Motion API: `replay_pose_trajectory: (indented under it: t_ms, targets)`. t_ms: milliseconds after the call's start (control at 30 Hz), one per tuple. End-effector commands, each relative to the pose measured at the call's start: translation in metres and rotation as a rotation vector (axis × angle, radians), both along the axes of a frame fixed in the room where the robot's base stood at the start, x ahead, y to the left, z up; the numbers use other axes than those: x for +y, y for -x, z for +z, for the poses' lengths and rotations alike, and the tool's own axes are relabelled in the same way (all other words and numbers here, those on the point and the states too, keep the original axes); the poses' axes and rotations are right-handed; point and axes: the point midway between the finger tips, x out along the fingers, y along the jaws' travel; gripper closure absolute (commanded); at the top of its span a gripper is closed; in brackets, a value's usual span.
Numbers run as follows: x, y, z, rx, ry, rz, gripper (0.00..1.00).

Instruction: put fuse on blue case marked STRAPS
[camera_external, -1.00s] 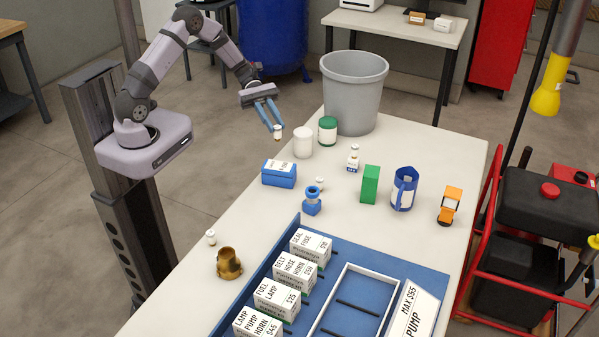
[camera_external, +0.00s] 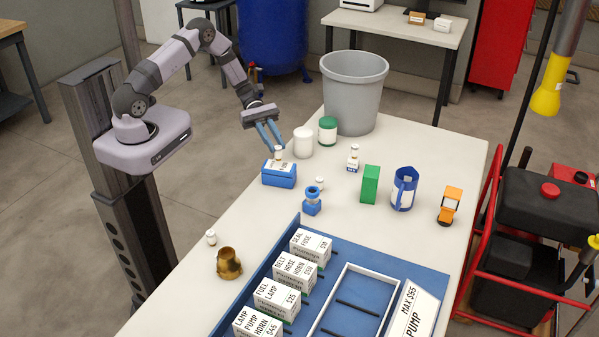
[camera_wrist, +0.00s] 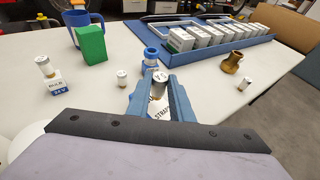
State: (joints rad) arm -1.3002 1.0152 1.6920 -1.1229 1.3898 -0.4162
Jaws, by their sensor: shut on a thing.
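The fuse (camera_external: 278,152), a small white cylinder with a metal cap, is held upright between the fingertips of my gripper (camera_external: 274,143). It is right over the blue case (camera_external: 279,181), which has a white label on top. I cannot tell whether the fuse touches the case. In the wrist view, the blue fingers of my gripper (camera_wrist: 159,92) are shut on the fuse (camera_wrist: 160,82). The label of the blue case (camera_wrist: 157,108), partly reading STRAPS, shows just below; the fuse and fingers hide the rest.
A white jar (camera_external: 303,143), a green-lidded jar (camera_external: 327,131) and a grey bin (camera_external: 353,95) stand behind. A blue bobbin-shaped part (camera_external: 312,203) and a small cylinder (camera_external: 320,183) are close to the case. A brass part (camera_external: 228,264) stands nearer the front. Similar small cylinders stand elsewhere.

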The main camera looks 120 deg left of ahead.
Motion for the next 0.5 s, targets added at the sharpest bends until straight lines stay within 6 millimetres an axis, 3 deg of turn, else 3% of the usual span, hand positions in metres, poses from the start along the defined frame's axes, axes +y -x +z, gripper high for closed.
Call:
replay_pose_trajectory:
  t_ms: [200, 500]
  targets:
    - [0.0, 0.0, -0.02, 0.0, 0.0, 0.001, 1.0]
    - [0.0, 0.0, -0.023, -0.001, -0.001, 0.001, 1.0]
